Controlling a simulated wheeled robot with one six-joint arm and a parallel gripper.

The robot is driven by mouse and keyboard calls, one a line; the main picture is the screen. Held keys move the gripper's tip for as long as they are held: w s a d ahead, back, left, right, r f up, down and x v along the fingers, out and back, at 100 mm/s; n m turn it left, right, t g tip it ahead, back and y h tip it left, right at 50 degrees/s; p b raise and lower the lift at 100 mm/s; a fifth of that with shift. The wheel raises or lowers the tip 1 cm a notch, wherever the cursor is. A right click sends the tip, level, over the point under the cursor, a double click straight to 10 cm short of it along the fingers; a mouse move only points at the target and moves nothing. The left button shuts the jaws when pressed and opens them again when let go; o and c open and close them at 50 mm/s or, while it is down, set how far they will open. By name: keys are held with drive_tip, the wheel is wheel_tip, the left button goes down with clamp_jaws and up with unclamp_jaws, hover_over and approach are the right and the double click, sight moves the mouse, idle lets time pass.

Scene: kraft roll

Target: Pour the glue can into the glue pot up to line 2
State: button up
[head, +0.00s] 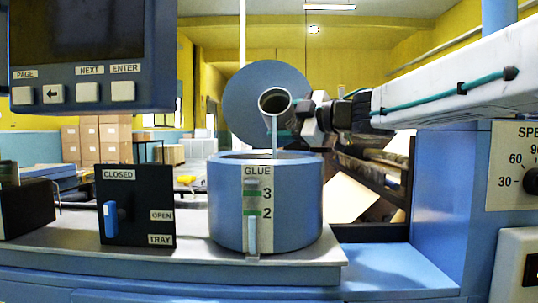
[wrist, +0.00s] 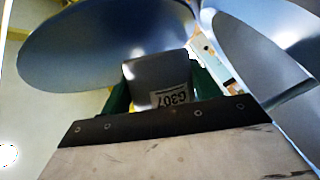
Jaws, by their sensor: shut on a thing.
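The blue glue pot (head: 228,205) stands upright on the machine ledge. Its front gauge has green marks at 3 and 2, and the pale column in it (head: 252,235) ends at or just under mark 2. The glue can (head: 263,103) is tipped above the pot, its round mouth facing the head camera. A thin pale stream (head: 275,135) runs from the mouth into the pot. My gripper (head: 308,120) is shut on the can from the right. In the wrist view, a grey body labelled G307 (wrist: 155,75) sits between the greenish fingers.
A wide blue disc (head: 240,95) is around or behind the can's mouth. A control screen (head: 85,45) overhangs the upper left. A dial panel (head: 515,165) is at right.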

drive_tip(key=shift+r+n+t+y, duration=0.3)
drive_tip(key=shift+r+n, duration=0.4)
drive_tip(key=shift+n, duration=0.2)
idle(0.9)
drive_tip(key=shift+s+a+f+n+y, duration=0.15)
drive_tip(key=shift+s+n+y, duration=0.35)
drive_tip(key=shift+n, duration=0.3)
idle(1.1)
drive_tip(key=shift+w+d+r+m+h, duration=0.2)
drive_tip(key=shift+w+m+h, duration=0.35)
drive_tip(key=shift+m, duration=0.25)
wheel_tip(320, 180, down, 2)
drive_tip(key=m, duration=0.1)
drive_tip(key=m+g+h, duration=0.1)
drive_tip(key=m, duration=0.1)
drive_tip(key=shift+s+f, duration=0.1)
drive_tip(key=shift+f, duration=0.1)
drive_tip(key=shift+a+r+m, duration=0.1)
drive_tip(key=shift+m, duration=0.2)
